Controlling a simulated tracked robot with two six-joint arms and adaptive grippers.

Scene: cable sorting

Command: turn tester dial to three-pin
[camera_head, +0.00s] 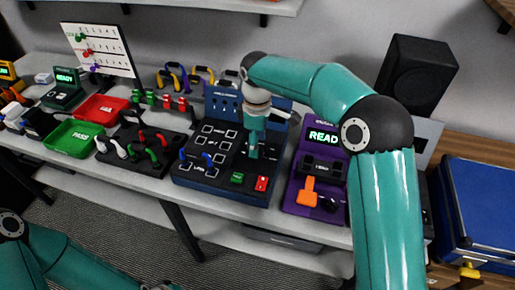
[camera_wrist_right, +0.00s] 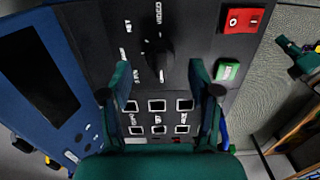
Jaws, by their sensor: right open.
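The tester (camera_head: 215,190) is a blue console with a black sloped panel, in the middle of the bench in the head view. Its round black dial (camera_wrist_right: 157,52) shows in the right wrist view, with white labels around it, some too blurred to read. My right gripper (camera_head: 253,152) is over the panel and hides the dial in the head view. In the right wrist view my right gripper (camera_wrist_right: 160,77) is open, its fingertips on either side of the dial's near side, with nothing held. My left arm is at the lower left; its gripper barely shows at the bottom edge.
On the panel are a green button (camera_head: 238,178), a red rocker switch (camera_head: 262,184) and several square sockets (camera_wrist_right: 157,106). A purple device (camera_head: 298,193) with an orange plug (camera_head: 307,192) stands right of the tester. Green (camera_head: 74,138) and red (camera_head: 101,108) trays are at left.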

